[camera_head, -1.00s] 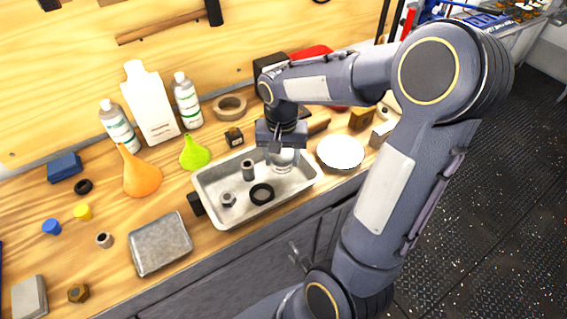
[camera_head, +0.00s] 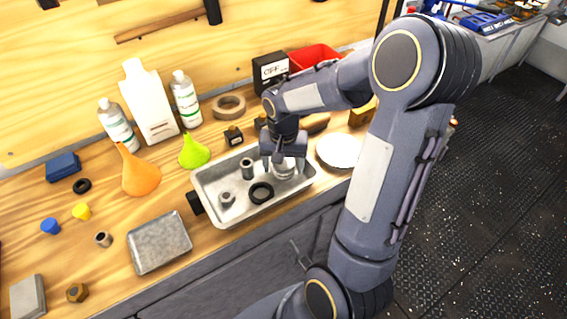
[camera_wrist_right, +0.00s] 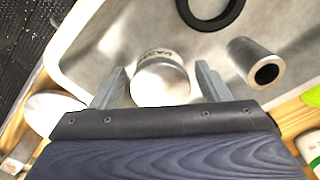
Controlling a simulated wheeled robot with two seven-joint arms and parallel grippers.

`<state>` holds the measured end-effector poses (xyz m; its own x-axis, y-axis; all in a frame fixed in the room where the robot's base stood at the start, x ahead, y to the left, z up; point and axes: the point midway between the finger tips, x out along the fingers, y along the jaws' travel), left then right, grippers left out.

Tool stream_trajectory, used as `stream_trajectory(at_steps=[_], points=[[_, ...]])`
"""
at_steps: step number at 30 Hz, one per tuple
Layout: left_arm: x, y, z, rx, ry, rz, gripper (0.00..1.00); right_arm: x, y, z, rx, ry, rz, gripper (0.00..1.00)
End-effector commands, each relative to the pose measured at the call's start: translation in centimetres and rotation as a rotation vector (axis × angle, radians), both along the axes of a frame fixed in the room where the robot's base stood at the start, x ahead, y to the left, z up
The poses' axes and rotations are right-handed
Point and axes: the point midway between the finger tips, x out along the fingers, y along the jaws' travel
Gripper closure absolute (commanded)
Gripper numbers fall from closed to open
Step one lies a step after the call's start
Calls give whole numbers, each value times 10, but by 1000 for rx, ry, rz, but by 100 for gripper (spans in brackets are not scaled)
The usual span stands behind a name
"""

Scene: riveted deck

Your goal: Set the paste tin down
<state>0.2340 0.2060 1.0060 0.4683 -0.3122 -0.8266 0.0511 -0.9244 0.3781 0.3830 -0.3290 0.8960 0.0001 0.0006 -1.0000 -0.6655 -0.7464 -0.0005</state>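The paste tin (camera_head: 284,171) is a small pale metal tin standing in the right end of the grey metal tray (camera_head: 213,222). In the right wrist view the tin (camera_wrist_right: 160,80) shows its round top and part of a printed label. My right gripper (camera_head: 284,160) is above the tin in the tray. Its fingers (camera_wrist_right: 160,88) are spread, one on each side of the tin, with narrow gaps between. The fingertips' exact height against the tin is hard to tell. My left gripper is not in view.
The tray also holds a black ring (camera_head: 261,193) and metal bushings (camera_head: 247,168). A white round object (camera_head: 338,150) stands just right of the tray.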

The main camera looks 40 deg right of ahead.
Motion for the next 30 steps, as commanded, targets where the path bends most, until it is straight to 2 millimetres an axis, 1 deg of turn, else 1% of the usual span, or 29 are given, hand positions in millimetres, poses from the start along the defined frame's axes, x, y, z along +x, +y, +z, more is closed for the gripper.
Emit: stream_trajectory(at_steps=[8, 11, 13, 17, 21, 24, 27, 30], points=[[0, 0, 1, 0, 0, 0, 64, 0, 0, 1, 0, 0, 0, 27], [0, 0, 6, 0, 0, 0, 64, 0, 0, 7, 0, 0, 0, 27], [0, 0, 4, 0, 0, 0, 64, 1, 0, 13, -1, -6, 0, 27], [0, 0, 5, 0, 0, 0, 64, 1, 0, 37, 0, -8, 0, 27], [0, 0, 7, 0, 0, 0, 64, 1, 0, 69, -1, -7, 0, 27], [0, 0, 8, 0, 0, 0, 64, 1, 0, 89, -1, -6, 0, 27], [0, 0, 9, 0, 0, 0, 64, 1, 0, 105, 0, -5, 0, 27], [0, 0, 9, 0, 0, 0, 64, 1, 0, 116, 0, -3, -1, 27]])
